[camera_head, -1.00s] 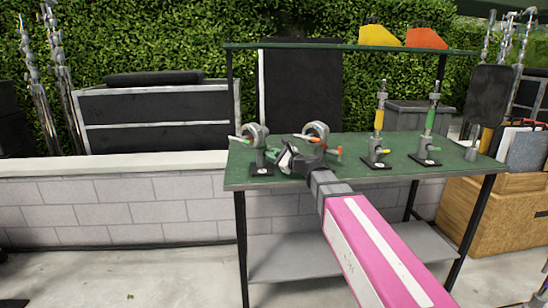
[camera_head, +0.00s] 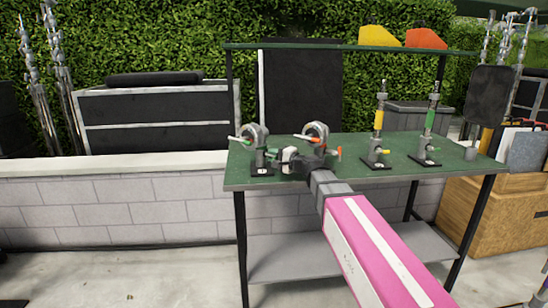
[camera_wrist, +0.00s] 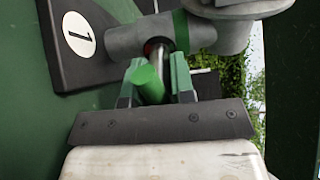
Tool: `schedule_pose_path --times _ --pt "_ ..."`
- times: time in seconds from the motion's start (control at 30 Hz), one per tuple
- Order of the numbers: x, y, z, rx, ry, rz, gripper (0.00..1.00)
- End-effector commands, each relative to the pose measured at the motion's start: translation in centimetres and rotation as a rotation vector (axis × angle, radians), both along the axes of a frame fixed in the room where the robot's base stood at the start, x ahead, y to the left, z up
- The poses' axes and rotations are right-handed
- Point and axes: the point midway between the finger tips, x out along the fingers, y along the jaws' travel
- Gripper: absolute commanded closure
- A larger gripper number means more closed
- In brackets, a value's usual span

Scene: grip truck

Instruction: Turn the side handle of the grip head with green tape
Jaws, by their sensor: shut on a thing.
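The grip head with green tape (camera_head: 254,133) stands upright on a small black base at the left end of the green table. In the wrist view its grey metal body (camera_wrist: 200,37) carries a green band, and its green side handle (camera_wrist: 148,85) points toward the camera. My gripper (camera_wrist: 153,80) has its two green fingers on either side of that handle and is shut on it. In the head view my gripper (camera_head: 274,156) reaches the grip head from the right. The handle's contact with the fingers is too small to see there.
A similar grip head with orange handles (camera_head: 316,131) stands just right, close behind my wrist. Two taller stands, yellow-banded (camera_head: 378,125) and green-banded (camera_head: 429,122), are farther right. The base plate marked 1 (camera_wrist: 78,33) lies beside the fingers. A shelf (camera_head: 345,46) spans above.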

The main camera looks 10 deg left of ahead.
Motion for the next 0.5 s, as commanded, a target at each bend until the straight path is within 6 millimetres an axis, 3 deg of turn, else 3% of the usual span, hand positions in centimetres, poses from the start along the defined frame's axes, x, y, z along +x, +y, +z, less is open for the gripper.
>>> schedule_pose_path --times 0.5 --pt "-0.08 -0.02 0.01 -0.249 -0.419 0.001 1.00"
